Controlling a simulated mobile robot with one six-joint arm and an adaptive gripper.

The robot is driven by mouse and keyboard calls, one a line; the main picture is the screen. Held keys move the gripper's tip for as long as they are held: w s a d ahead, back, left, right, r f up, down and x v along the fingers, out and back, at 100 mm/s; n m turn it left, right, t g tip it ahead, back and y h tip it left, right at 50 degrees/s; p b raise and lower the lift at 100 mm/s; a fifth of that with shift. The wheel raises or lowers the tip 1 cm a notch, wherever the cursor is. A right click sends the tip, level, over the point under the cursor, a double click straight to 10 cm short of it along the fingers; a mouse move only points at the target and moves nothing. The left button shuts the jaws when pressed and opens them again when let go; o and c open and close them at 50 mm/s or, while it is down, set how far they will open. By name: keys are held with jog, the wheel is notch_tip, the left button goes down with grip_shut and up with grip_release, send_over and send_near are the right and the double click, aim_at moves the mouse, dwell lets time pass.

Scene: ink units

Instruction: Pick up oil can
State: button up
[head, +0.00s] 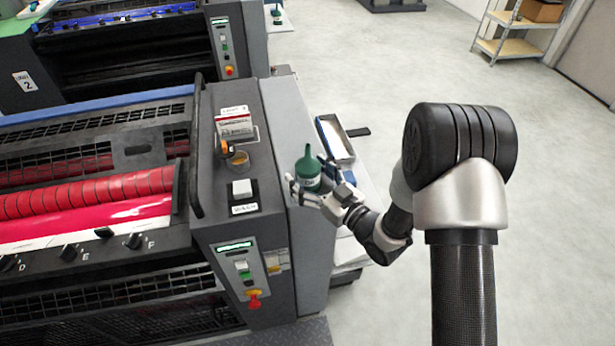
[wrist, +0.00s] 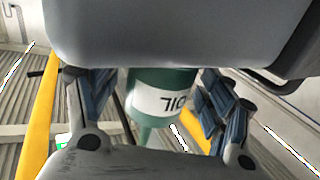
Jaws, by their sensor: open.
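The oil can (head: 308,172) is green with a narrow spout pointing up in the head view. It stands at the right side of the press's control panel. In the wrist view the oil can (wrist: 165,95) shows a white label reading OIL, upside down, between the two fingers. My gripper (head: 316,180) is open around the can, with a finger on each side of it. In the wrist view my gripper (wrist: 155,110) shows gaps between the fingers and the can. The can's base is hidden.
A tray (head: 336,138) lies behind the can on a white surface, with a dark flat object (head: 358,132) beside it. The control panel (head: 232,170) carries a small white-and-red box (head: 234,122). The floor at right is clear up to a shelf (head: 515,35).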

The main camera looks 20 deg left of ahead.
jog(key=shift+w+a, duration=0.15)
jog(key=shift+c, duration=0.4)
jog(key=c, duration=1.3)
jog(key=shift+c, duration=0.4)
jog(key=shift+r, duration=0.2)
